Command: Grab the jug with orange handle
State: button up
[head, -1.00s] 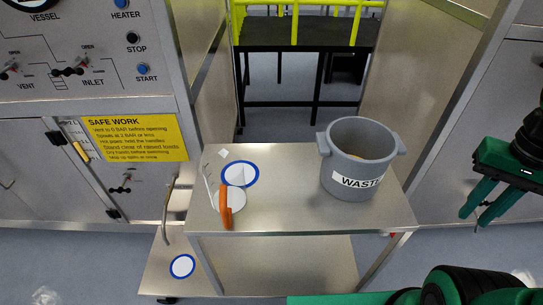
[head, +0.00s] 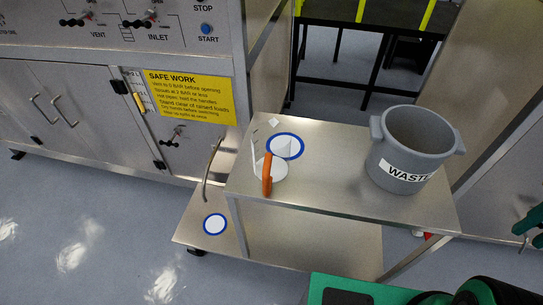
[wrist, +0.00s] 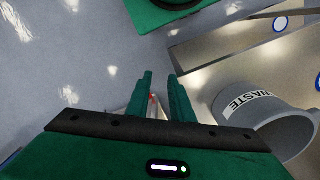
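The jug with the orange handle (head: 267,174) stands on the steel cart top (head: 320,165), left of the grey waste bin. Its body looks clear and is hard to make out; a pale round base shows behind the handle. A blue-ringed white disc (head: 286,146) lies beside it and partly behind it. My gripper (wrist: 159,76) has its two green fingers apart with nothing visible held between them. In the head view only a bit of it shows at the right edge, to the right of the cart and well away from the jug. I cannot see the jug in the wrist view.
The grey waste bin (head: 410,150) stands on the cart's right side, between jug and gripper; it also shows in the wrist view (wrist: 262,118). A lower shelf (head: 300,250) carries another blue-ringed disc (head: 215,224). A steel cabinet (head: 75,110) stands behind left. Floor at left is clear.

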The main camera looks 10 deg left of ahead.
aim_at(270, 140)
jog(key=z, duration=1.6)
jog(key=k, duration=1.9)
jog(key=u, duration=0.5)
jog(key=i, duration=0.5)
jog(key=u, duration=0.05)
